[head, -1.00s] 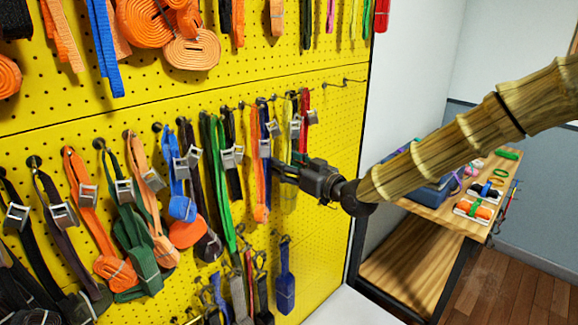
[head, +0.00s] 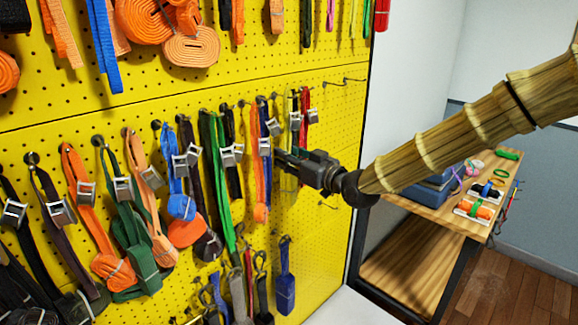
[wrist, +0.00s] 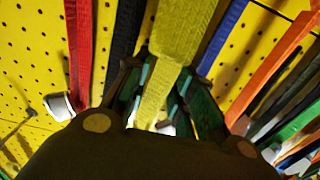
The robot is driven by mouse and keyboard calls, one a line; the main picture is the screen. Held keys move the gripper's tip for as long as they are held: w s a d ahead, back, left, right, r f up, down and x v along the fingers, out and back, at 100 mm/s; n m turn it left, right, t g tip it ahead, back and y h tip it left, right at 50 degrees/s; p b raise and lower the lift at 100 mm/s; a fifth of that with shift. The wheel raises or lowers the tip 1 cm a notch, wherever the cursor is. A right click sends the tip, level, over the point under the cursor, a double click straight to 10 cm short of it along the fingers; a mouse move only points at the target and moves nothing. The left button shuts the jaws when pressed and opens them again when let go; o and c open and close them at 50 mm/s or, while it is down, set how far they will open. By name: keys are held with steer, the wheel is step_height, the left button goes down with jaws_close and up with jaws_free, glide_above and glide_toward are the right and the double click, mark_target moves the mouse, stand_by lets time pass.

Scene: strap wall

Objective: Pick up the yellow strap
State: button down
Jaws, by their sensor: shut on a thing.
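In the wrist view the yellow strap (wrist: 185,30) runs down from the top and passes between the two green fingers of my gripper (wrist: 160,88). The fingers are shut on it, and its lower part is partly hidden by my gripper's dark body. In the head view my gripper (head: 280,160) is at the yellow pegboard, at the right end of the middle row of straps. The yellow strap is hard to pick out there against the board.
In the wrist view a red strap (wrist: 78,45) and a black strap hang to the left of the yellow one. A blue strap (wrist: 222,35) and an orange strap (wrist: 268,68) are to its right. In the head view a wooden bench (head: 430,200) stands at the right.

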steer(key=shift+s+d+r+b, duration=0.15)
steer(key=shift+d+r+b, duration=0.1)
steer(key=shift+r, duration=0.15)
steer(key=shift+s+d+r+b, duration=0.15)
steer(key=shift+r+b, duration=0.1)
steer(key=shift+r, duration=0.1)
steer(key=b+v, duration=0.3)
steer(key=v, duration=1.4)
steer(key=shift+b, duration=0.3)
steer(key=shift+r, duration=0.1)
